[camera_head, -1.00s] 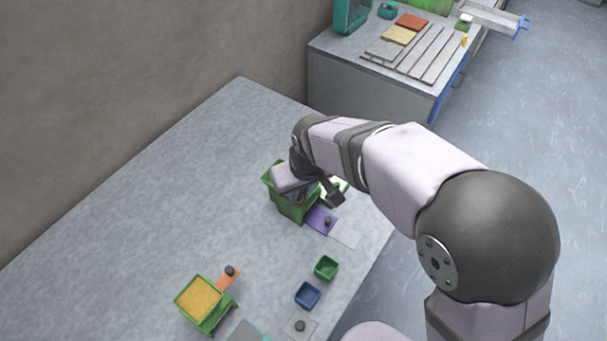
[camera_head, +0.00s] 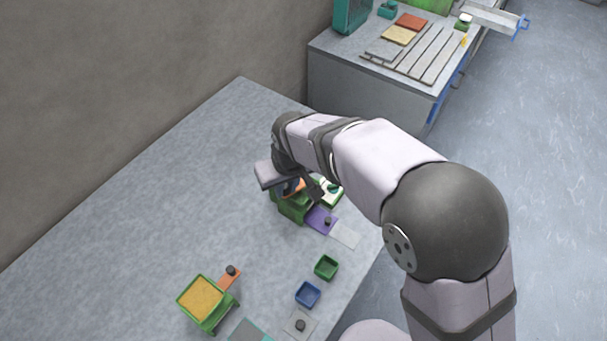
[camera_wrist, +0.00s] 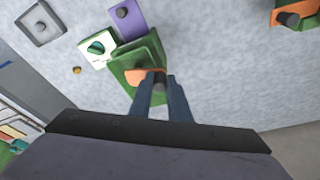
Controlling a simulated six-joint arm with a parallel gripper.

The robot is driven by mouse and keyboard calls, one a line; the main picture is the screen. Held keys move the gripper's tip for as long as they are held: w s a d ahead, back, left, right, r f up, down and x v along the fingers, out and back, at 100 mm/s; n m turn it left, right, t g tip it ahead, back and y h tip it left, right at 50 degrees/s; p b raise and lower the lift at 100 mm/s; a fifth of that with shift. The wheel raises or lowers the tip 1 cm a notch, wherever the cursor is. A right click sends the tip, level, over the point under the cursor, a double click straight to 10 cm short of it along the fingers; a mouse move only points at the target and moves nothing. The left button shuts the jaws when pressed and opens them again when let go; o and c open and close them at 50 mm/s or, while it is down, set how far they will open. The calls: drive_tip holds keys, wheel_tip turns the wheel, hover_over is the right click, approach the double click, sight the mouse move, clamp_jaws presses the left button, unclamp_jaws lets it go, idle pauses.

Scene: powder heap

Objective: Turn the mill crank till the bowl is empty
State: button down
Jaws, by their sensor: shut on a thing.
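A green mill (camera_head: 290,211) stands on the table under my arm, partly hidden in the head view. In the wrist view the mill (camera_wrist: 151,48) has an orange crank (camera_wrist: 146,76) with a dark knob (camera_wrist: 159,84). My gripper (camera_wrist: 158,86) is shut on this knob, one blue finger on each side. In the head view my gripper (camera_head: 292,187) is largely covered by my wrist. The inside of this mill's bowl cannot be seen. A second green stand (camera_head: 208,319) at lower left holds yellow powder (camera_head: 201,298) and has an orange arm with a black knob (camera_head: 231,270).
Beside the mill lie a purple plate (camera_head: 317,222) with a dark knob and a white box (camera_head: 331,194) with a teal knob. The table's left side is clear.

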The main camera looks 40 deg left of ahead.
drive_tip(key=shift+w+a+r, duration=0.1)
drive_tip(key=shift+w+a+p, duration=0.4)
drive_tip(key=shift+a, duration=0.4)
drive_tip(key=shift+w+a, duration=0.3)
drive_tip(key=shift+w+a+p, duration=0.3)
drive_tip(key=shift+w+p, duration=0.05)
drive_tip(key=shift+p, duration=0.05)
drive_tip(key=shift+w, duration=0.1)
drive_tip(key=shift+w+a+p, duration=0.25)
drive_tip(key=shift+w+p, duration=0.1)
drive_tip(key=shift+w, duration=0.45)
